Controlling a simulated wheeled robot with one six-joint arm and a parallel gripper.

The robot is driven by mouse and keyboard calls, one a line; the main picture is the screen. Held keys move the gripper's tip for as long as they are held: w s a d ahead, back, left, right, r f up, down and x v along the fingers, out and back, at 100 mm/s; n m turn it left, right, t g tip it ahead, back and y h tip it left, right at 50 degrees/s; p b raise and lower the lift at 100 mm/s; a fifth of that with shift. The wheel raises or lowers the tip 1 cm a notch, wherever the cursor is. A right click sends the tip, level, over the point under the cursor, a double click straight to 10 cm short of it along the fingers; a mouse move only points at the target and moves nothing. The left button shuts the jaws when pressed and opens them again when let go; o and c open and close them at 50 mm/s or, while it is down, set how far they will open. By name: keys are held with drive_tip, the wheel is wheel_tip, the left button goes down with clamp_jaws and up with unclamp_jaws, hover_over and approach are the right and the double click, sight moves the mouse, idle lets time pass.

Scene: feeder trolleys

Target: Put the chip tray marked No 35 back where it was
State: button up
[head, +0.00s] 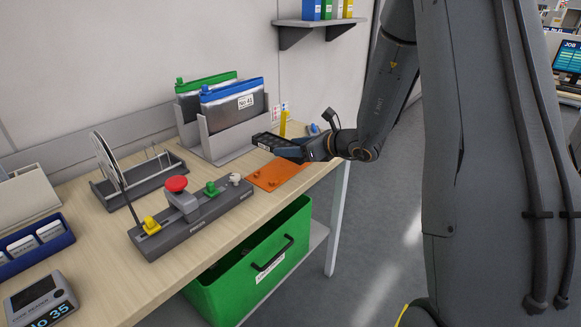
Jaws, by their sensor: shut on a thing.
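My gripper (301,149) is in the head view at the far right part of the bench. It is shut on a dark, narrow tray (275,144) with a small white label on its end. The label is too small to read, so I cannot tell if it is No 35. The tray is above or near the back edge of an orange plate (272,176) with small knobs; whether they touch is unclear.
A grey holder (227,144) with zip pouches, one marked No 41, stands just left of the tray. A grey box with a red button (177,185), a rack (140,183) and a blue tray (28,258) stand further left. A green bin (232,291) is below the bench.

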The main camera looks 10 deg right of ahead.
sight(292, 172)
drive_tip(key=shift+f+p, duration=0.5)
drive_tip(key=shift+f, duration=2.8)
drive_tip(key=shift+f, duration=0.15)
drive_tip(key=o, duration=1.1)
drive_tip(key=shift+d, duration=0.1)
drive_tip(key=shift+o, duration=0.2)
